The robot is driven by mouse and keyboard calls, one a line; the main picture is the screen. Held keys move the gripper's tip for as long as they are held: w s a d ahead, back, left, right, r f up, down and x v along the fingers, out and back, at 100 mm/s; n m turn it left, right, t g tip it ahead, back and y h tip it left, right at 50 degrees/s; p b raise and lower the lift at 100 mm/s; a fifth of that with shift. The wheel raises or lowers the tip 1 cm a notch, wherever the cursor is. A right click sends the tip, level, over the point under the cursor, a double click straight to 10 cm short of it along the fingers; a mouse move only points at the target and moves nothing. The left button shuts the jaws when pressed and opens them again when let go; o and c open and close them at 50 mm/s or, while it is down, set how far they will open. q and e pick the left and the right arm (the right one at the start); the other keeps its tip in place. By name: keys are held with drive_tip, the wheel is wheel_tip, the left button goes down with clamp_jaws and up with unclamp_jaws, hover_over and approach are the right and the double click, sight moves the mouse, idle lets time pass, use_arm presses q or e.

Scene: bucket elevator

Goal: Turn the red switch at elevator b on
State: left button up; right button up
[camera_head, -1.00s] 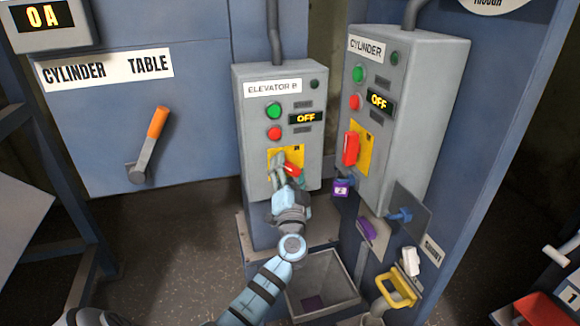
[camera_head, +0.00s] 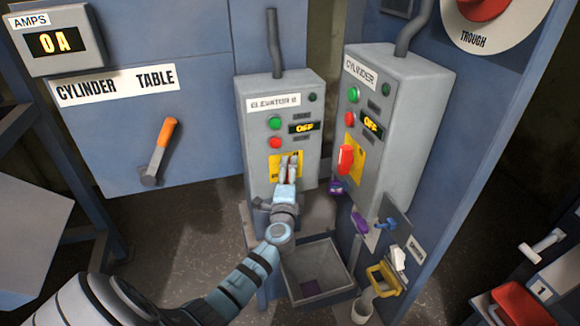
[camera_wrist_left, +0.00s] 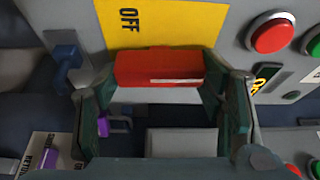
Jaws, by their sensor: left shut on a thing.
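The grey elevator B box (camera_head: 257,135) has a green button (camera_head: 274,123), a red button (camera_head: 275,143) and a display (camera_head: 303,127) reading OFF. Below them is a yellow plate (camera_head: 275,162). My left gripper (camera_head: 289,163) is in front of this plate and hides most of the red switch. In the left wrist view the red switch handle (camera_wrist_left: 160,68) sits between the two fingers of my left gripper (camera_wrist_left: 160,80), which is shut on it. The yellow plate there (camera_wrist_left: 165,22) shows the word OFF. My right gripper is not in view.
The cylinder box (camera_head: 395,130) stands close to the right, with its own red switch (camera_head: 345,160) and an OFF display. An open grey hopper (camera_head: 318,275) is below. A lever with an orange grip (camera_head: 166,133) is on the left panel.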

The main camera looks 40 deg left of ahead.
use_arm(q)
drive_tip(key=shift+m, duration=0.3)
drive_tip(key=o, duration=1.2)
drive_tip(key=shift+c, duration=0.2)
drive_tip(key=shift+s+d, duration=0.1)
drive_tip(key=shift+s, duration=0.1)
drive_tip(key=v, duration=1.1)
drive_tip(key=shift+s, duration=0.3)
drive_tip(key=shift+r, duration=0.1)
